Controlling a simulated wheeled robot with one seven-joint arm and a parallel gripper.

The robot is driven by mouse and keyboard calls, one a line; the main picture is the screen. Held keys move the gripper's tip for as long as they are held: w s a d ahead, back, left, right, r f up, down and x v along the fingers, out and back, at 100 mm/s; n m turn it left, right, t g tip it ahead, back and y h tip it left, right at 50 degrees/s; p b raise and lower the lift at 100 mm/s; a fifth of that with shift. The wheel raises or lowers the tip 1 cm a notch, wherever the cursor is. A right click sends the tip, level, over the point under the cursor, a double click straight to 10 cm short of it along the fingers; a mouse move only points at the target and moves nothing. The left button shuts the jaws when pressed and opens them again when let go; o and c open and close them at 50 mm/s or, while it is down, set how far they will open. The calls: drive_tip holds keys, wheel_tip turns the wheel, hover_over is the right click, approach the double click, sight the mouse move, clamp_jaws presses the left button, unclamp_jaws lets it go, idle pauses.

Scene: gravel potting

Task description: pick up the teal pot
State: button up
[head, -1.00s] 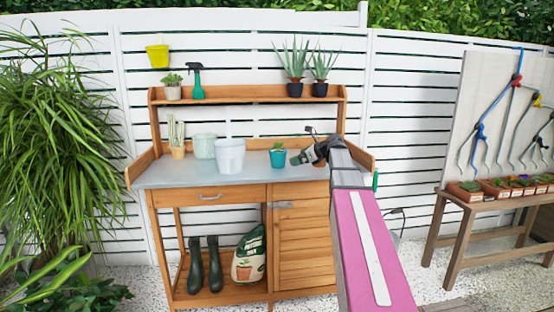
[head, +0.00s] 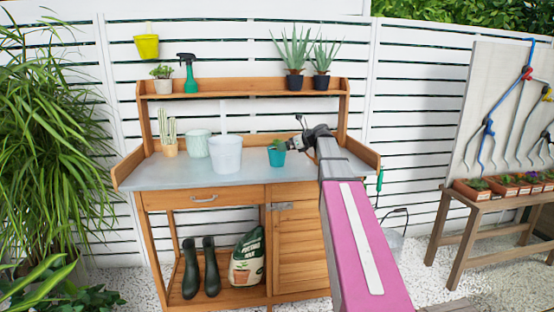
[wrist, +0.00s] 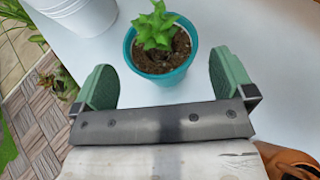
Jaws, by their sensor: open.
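The teal pot (head: 277,158) stands upright on the grey bench top (head: 180,178), with a small green succulent in dark soil. In the wrist view the teal pot (wrist: 163,77) sits just ahead of and partly between the green finger pads. My gripper (wrist: 163,85) is open, with one finger on each side of the pot and a visible gap to each. In the head view my gripper (head: 288,147) reaches the pot's right side from the right; its fingers are small and partly hidden there.
A white bucket-like pot (head: 226,154) stands left of the teal pot, with a pale green pot (head: 196,144) and a cactus pot (head: 170,149) further left. A shelf (head: 245,92) with plants and a spray bottle (head: 188,74) runs above. The bench top's front is clear.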

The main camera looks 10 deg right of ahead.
sight(277, 156)
drive_tip(key=shift+x, duration=2.75)
drive_tip(key=shift+s+f, duration=0.1)
drive_tip(key=shift+f, duration=0.05)
drive_tip(key=c, duration=0.6)
